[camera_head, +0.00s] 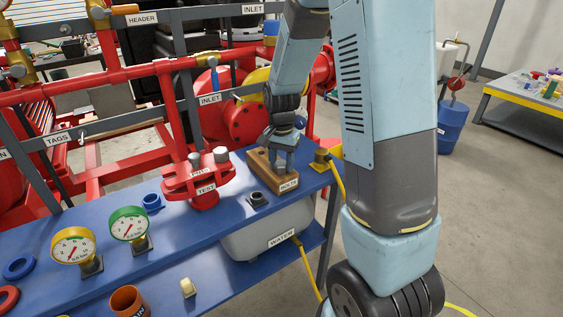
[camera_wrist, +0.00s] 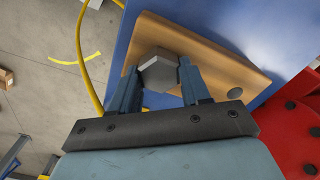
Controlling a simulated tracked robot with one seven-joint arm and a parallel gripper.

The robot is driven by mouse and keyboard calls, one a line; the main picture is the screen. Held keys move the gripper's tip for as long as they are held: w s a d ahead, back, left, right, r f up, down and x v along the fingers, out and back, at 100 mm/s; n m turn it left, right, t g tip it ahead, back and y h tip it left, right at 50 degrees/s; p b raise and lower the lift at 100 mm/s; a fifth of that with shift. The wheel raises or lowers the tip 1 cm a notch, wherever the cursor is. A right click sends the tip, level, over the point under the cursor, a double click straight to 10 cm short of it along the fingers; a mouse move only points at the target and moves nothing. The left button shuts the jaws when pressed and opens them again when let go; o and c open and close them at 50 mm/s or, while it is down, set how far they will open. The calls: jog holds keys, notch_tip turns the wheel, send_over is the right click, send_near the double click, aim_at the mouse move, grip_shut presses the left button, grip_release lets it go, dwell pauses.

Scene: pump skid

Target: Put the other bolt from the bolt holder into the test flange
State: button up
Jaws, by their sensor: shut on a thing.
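The bolt holder (camera_head: 262,170) is a wooden block marked BOLTS on the blue bench. My gripper (camera_head: 285,165) points down over its near right end. In the wrist view the two fingers (camera_wrist: 160,68) are shut on the grey hexagonal head of a bolt (camera_wrist: 159,77). Its shank is hidden, and I cannot tell if it is still seated in the holder (camera_wrist: 222,62). One empty hole (camera_wrist: 236,95) shows in the block. The red test flange (camera_head: 183,184), marked TEST, stands left of the holder. Two grey-topped cylinders stick up from it.
A dark square fitting (camera_head: 258,199) lies between flange and holder. A yellow block (camera_head: 321,159) with a yellow cable stands right of the holder. Two gauges (camera_head: 73,247) (camera_head: 129,224) and a blue ring (camera_head: 152,202) are left. Red pipework rises behind.

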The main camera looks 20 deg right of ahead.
jog(key=shift+r, duration=3.5)
jog(key=shift+s, duration=0.1)
